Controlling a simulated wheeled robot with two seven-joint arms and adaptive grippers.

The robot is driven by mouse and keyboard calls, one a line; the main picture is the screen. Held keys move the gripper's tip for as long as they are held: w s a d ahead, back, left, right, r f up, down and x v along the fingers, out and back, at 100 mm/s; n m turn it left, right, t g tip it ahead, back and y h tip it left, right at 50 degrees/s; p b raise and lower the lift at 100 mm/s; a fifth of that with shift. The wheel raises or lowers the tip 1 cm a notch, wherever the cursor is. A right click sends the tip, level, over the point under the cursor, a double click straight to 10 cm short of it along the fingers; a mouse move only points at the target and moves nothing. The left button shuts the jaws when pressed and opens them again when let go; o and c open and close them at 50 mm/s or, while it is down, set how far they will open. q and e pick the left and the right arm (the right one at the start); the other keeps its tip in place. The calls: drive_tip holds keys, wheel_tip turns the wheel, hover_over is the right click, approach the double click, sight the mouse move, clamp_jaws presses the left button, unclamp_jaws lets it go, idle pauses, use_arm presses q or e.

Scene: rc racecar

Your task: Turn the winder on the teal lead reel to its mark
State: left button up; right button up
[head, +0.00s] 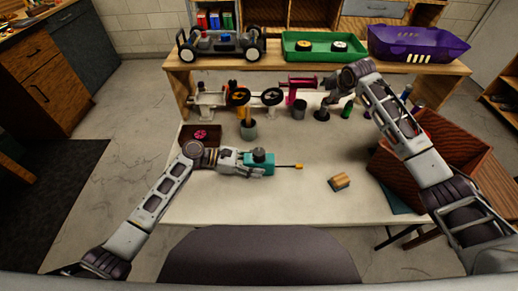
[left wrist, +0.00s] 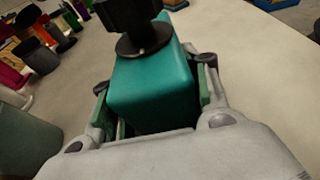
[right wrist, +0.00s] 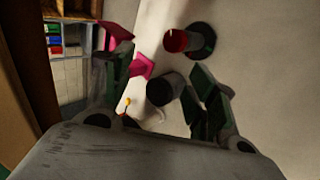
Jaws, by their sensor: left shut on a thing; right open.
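The teal lead reel (head: 262,169) is a teal block with a black round winder (head: 259,155) on top. A thin lead with a yellow tip (head: 298,166) sticks out to its right. My left gripper (head: 247,163) is shut on the reel near the table's middle. In the left wrist view the teal body (left wrist: 152,88) sits between the fingers, with the black winder (left wrist: 140,30) above it, partly cut off. I cannot make out the mark. My right gripper (head: 328,101) is open and empty near the back of the table, away from the reel; its spread fingers show in the right wrist view (right wrist: 158,76).
A wooden block (head: 339,182) lies front right, beside a brown crate (head: 433,158).

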drive_tip(key=s+a+r+n+g+y, duration=0.1)
drive_tip(key=s+a+n, duration=0.15)
drive_tip(key=a, duration=0.35)
drive_tip(key=s+a+r+n+g+y, duration=0.1)
drive_tip(key=s+a+r+n, duration=0.1)
drive_tip(key=a+n, duration=0.3)
wheel_tip(320, 180, up, 5)
drive_tip(key=n+g+h, duration=0.3)
drive_tip(key=n+g, duration=0.3)
drive_tip(key=n, duration=1.3)
hover_over(259, 152)
drive_tip(key=shift+f+m, duration=0.2)
drive_tip(key=shift+m, duration=0.05)
drive_tip(key=shift+f, duration=0.1)
drive_tip(key=shift+f, duration=5.95)
